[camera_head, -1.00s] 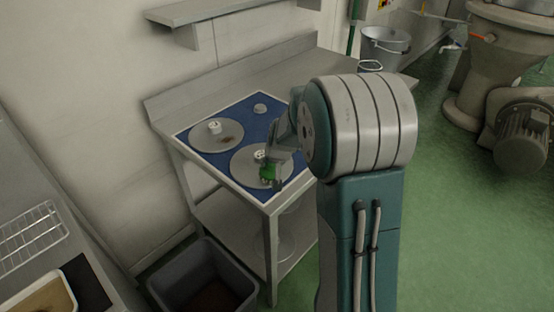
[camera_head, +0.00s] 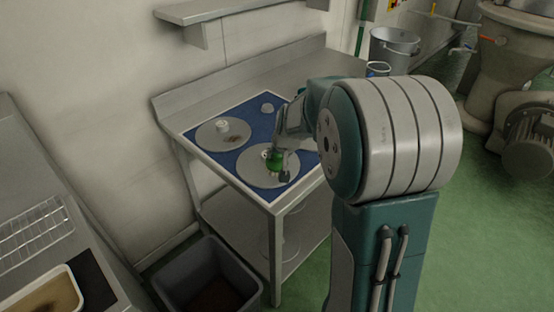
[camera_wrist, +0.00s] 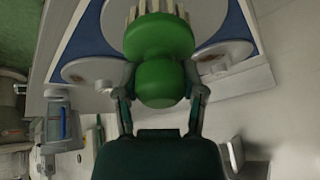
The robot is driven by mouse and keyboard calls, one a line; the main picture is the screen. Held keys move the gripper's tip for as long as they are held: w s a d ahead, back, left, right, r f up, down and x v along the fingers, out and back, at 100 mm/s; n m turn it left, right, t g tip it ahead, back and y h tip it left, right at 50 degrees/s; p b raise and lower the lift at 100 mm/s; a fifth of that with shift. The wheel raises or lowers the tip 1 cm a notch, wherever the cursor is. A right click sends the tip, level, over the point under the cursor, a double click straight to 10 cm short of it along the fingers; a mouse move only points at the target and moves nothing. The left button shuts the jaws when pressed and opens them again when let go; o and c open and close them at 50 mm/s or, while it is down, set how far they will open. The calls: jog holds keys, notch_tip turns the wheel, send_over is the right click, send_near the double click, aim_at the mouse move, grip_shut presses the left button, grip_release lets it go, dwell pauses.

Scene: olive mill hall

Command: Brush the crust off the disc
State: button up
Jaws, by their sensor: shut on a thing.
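My gripper (camera_head: 279,160) is shut on a green brush (camera_head: 274,160), which also shows in the wrist view (camera_wrist: 160,55) with pale bristles at the top. It is over the front grey disc (camera_head: 254,178), bristles down at or near its surface; I cannot tell whether they touch. The brush and gripper partly hide this disc and its pale hub. The back-left grey disc (camera_head: 208,136) has a white hub (camera_head: 222,126) and a dark brown crust patch (camera_head: 233,139).
The mat lies on a metal table (camera_head: 300,68) with a raised back edge. A grey bin (camera_head: 208,277) stands on the floor at the table's front left. A wall shelf (camera_head: 220,12) is above.

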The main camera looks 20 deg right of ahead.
jog(key=shift+s+r, duration=0.15)
jog(key=shift+r, duration=0.55)
jog(key=shift+s+d+r, duration=0.1)
jog(key=shift+s+r, duration=0.1)
jog(key=shift+r, duration=0.55)
jog(key=shift+s+d+r, duration=0.1)
jog(key=shift+s+r, duration=0.05)
jog(key=shift+r, duration=0.55)
jog(key=shift+s, duration=0.1)
